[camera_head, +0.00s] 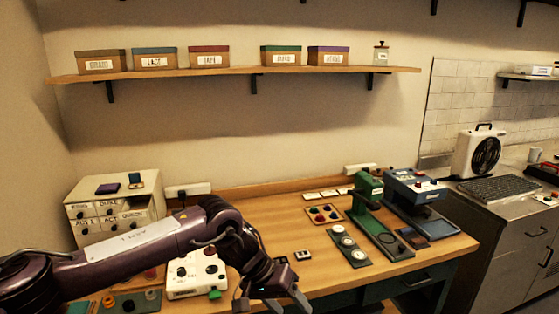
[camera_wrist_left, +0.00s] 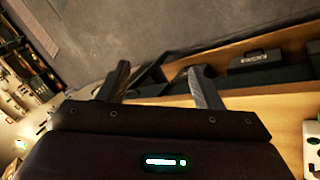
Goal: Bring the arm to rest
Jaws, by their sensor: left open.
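My left arm comes in from the left in the head view and reaches across the front of the wooden table (camera_head: 300,235). My left gripper (camera_head: 272,304) is at the table's front edge, low in the picture. In the left wrist view its two fingers (camera_wrist_left: 160,85) stand apart with nothing between them. The table edge and the grey floor (camera_wrist_left: 150,30) lie beyond the fingers. My right gripper is not in view.
A white box with knobs (camera_head: 197,274) stands beside my left forearm. A green press (camera_head: 370,195) and a blue machine (camera_head: 413,190) stand to the right. A small drawer cabinet (camera_head: 112,207) is at the back left. The table's middle is mostly clear.

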